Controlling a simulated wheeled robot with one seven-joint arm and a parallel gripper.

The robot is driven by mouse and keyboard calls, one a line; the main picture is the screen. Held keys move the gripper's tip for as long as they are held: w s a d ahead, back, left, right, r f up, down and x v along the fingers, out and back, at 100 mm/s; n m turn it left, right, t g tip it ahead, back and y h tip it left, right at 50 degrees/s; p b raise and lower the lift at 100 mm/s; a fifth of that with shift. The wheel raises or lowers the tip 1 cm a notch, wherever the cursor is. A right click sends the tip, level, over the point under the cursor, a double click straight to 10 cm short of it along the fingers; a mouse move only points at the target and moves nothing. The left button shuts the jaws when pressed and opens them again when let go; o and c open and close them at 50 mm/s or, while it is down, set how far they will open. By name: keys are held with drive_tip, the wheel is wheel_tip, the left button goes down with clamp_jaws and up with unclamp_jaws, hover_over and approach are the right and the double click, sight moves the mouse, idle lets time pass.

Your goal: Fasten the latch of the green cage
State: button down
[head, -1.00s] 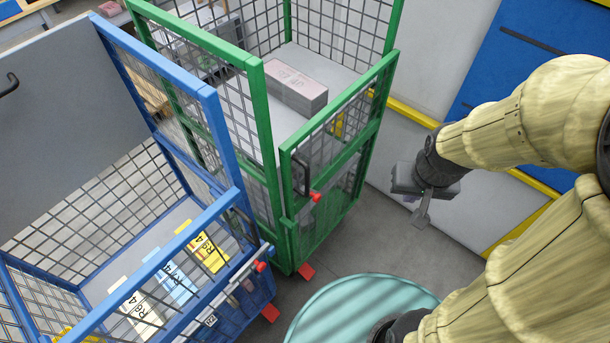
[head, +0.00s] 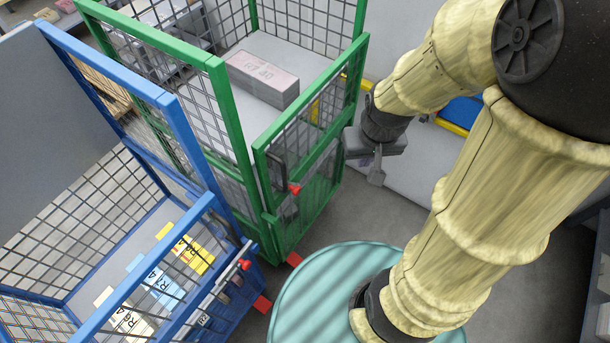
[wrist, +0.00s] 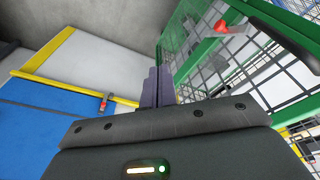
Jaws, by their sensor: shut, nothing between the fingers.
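The green cage (head: 217,66) stands in the middle of the head view, with mesh walls and a lower mesh gate (head: 312,98) at its front. Its latch shows as a red knob (head: 294,189) by a dark handle on the gate's left side. In the wrist view the red knob (wrist: 220,27) is at the upper right, beside the green frame. I cannot tell whether the latch is engaged. My gripper (head: 376,177) is to the right of the gate, apart from the knob. Its fingers (wrist: 157,87) are together and empty.
A blue cage (head: 172,95) with its own red knob (head: 244,265) stands close on the left, holding labelled bundles. A grey-pink bundle (head: 262,78) lies in the green cage. Red foot pedals (head: 263,304) stick out low in front. A wall with yellow rails (head: 452,127) is behind my gripper.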

sight(294, 188)
drive_tip(key=w+a+f+n+g+y+p, duration=0.4)
drive_tip(key=w+a+f+n+g+p, duration=0.1)
drive_tip(key=w+p, duration=0.5)
drive_tip(key=shift+w+a+n+p, duration=0.3)
drive_tip(key=shift+a+n+p, duration=0.4)
drive_tip(key=shift+n+p, duration=0.3)
drive_tip(key=s+a+p+x, duration=0.1)
drive_tip(key=p+x, duration=0.4)
drive_tip(key=x, duration=0.8)
drive_tip(key=shift+s+a+p, duration=0.2)
drive_tip(key=shift+s+p, duration=0.15)
drive_tip(key=shift+p, duration=0.05)
